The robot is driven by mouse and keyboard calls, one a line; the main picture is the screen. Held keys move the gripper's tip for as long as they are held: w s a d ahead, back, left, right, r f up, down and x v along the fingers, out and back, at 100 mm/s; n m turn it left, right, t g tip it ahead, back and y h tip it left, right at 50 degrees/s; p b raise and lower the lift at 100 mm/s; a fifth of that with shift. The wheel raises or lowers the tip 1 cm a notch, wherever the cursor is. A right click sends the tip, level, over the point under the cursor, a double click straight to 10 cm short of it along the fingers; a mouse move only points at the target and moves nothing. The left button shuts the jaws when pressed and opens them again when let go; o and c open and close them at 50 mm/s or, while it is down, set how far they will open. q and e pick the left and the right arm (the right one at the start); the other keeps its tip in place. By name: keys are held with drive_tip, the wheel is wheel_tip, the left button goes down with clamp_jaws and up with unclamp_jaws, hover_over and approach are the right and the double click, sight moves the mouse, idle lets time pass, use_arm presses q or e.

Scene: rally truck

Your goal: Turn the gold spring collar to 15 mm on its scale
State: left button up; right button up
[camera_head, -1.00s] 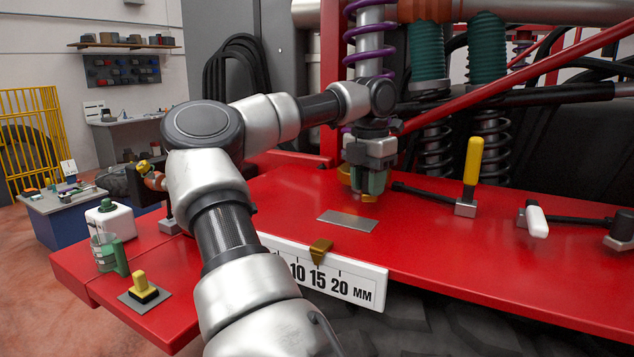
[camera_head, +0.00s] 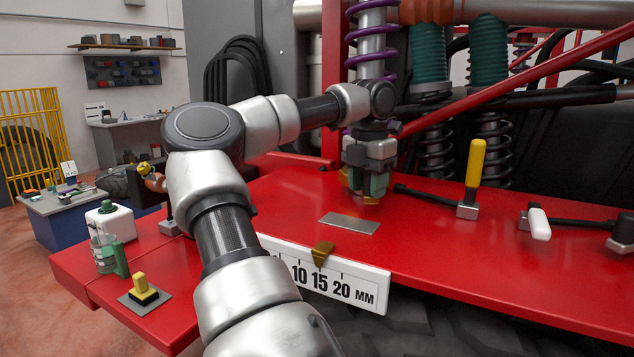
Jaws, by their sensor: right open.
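The gold spring collar (camera_head: 344,190) shows only as small gold patches around the jaws of my right gripper (camera_head: 368,190), at the foot of the purple spring (camera_head: 372,47). The rest is hidden by the gripper. My right gripper points down and its jaws are open, with the collar at or between them; I cannot tell whether they touch it. The white scale (camera_head: 372,289) on the front edge of the red deck reads 10, 15 and 20 mm. Its gold pointer (camera_head: 322,252) stands at about the 15 mark. My left gripper is not in view.
A white bottle (camera_head: 112,221) and a yellow-knobbed block (camera_head: 142,288) stand at the left. A red bar (camera_head: 520,72) slants across behind.

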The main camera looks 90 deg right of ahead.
drive_tip(key=shift+s+a+f, duration=0.2)
drive_tip(key=shift+a+f, duration=0.05)
drive_tip(key=shift+f, duration=0.45)
drive_tip(key=r, duration=1.1)
drive_tip(key=shift+w+r, duration=0.15)
drive_tip(key=shift+w, duration=0.1)
drive_tip(key=shift+d+r, duration=0.15)
drive_tip(key=shift+r, duration=0.3)
